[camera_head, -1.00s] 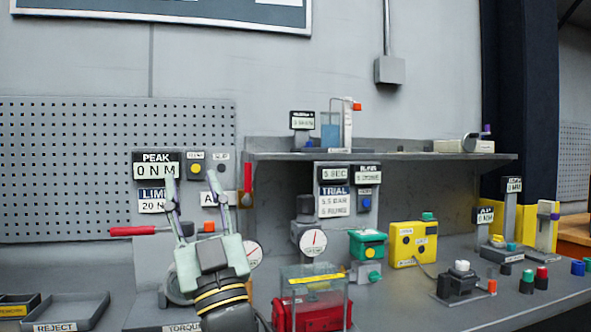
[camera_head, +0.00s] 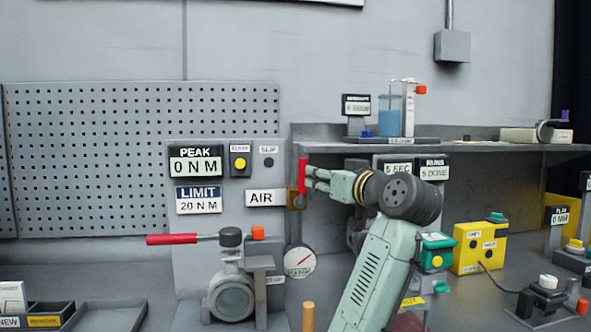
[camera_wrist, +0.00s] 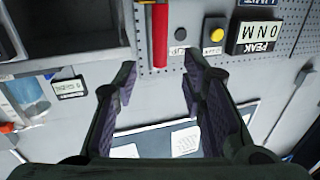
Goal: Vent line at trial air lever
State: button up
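The red air lever (camera_head: 303,170) stands upright on a brass-coloured valve (camera_head: 297,199), right of the AIR label (camera_head: 266,198). In the wrist view the lever (camera_wrist: 159,35) hangs from the top, roughly centred between my fingers. My gripper (camera_head: 308,179) points left at the lever, its fingertips very close to it. The wrist view shows my gripper (camera_wrist: 158,75) open, with a wide gap and nothing held. I cannot tell whether a finger touches the lever. A round gauge (camera_head: 300,261) with a red needle is below the valve.
The shelf (camera_head: 460,148) and its post are just right of the lever. A panel with the PEAK display (camera_head: 195,161) is to the left. A longer red handle (camera_head: 172,239) lies level below. My forearm covers part of the trial panel.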

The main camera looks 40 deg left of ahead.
aim_at(304, 170)
jog(key=p+x, duration=0.4)
jog(key=x, duration=0.5)
jog(key=shift+w+a+r, duration=0.1)
jog(key=shift+a+r, duration=0.05)
jog(key=shift+a, duration=0.05)
jog(key=shift+w+a+p, duration=0.25)
jog(key=shift+a+p, duration=0.05)
jog(key=shift+a, duration=0.15)
jog(key=shift+c, duration=0.6)
grip_shut()
